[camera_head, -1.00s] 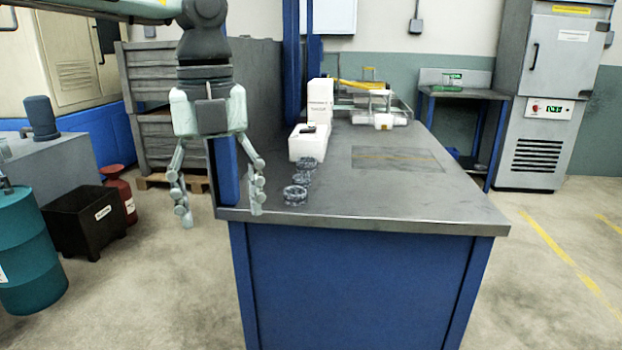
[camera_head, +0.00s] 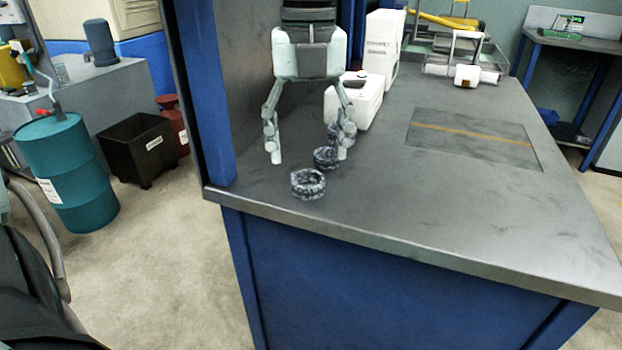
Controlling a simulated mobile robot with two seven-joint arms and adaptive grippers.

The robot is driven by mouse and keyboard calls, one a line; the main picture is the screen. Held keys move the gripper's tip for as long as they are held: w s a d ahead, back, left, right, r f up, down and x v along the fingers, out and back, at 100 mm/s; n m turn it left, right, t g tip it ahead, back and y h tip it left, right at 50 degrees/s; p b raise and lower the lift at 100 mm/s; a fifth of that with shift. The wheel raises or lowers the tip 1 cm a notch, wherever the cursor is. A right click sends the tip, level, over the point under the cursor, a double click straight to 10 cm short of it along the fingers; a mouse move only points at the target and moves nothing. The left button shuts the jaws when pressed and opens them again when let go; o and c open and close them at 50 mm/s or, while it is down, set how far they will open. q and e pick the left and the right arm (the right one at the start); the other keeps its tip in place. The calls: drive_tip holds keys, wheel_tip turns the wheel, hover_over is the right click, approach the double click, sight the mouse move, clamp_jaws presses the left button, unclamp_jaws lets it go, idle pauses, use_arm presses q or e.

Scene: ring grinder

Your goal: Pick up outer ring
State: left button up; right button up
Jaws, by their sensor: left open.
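Dark metallic rings lie near the front left corner of the workbench (camera_head: 440,215). The front ring (camera_head: 308,184) lies flat and clear of the fingers in the picture. A second ring (camera_head: 326,157) lies just behind it, partly overlapped by the right-hand finger. A further ring behind that is mostly hidden by the finger. My left gripper (camera_head: 309,158) points down with its two fingers spread wide, nothing between them held. It is over the bench by the rings; its exact height is hard to tell. My right gripper does not show.
A white box (camera_head: 368,108) and a taller white unit (camera_head: 383,50) stand behind the rings. A blue post (camera_head: 203,90) rises at the bench's left corner. A dark inset plate (camera_head: 470,137) lies to the right; the front of the bench is clear.

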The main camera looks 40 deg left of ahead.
use_arm(q)
wheel_tip(320, 180, down, 4)
drive_tip(key=shift+s+f+p, duration=0.1)
drive_tip(key=shift+f+p, duration=0.15)
drive_tip(key=shift+p, duration=0.05)
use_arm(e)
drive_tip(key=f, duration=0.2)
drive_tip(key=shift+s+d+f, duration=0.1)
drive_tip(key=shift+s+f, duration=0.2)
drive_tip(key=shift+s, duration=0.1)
use_arm(q)
drive_tip(key=c, duration=1.3)
drive_tip(key=shift+r, duration=0.15)
wheel_tip(320, 180, up, 18)
wheel_tip(320, 180, up, 10)
hover_over(309, 170)
drive_tip(key=s+d, duration=0.1)
drive_tip(key=s, duration=0.1)
drive_tip(key=shift+w, duration=0.1)
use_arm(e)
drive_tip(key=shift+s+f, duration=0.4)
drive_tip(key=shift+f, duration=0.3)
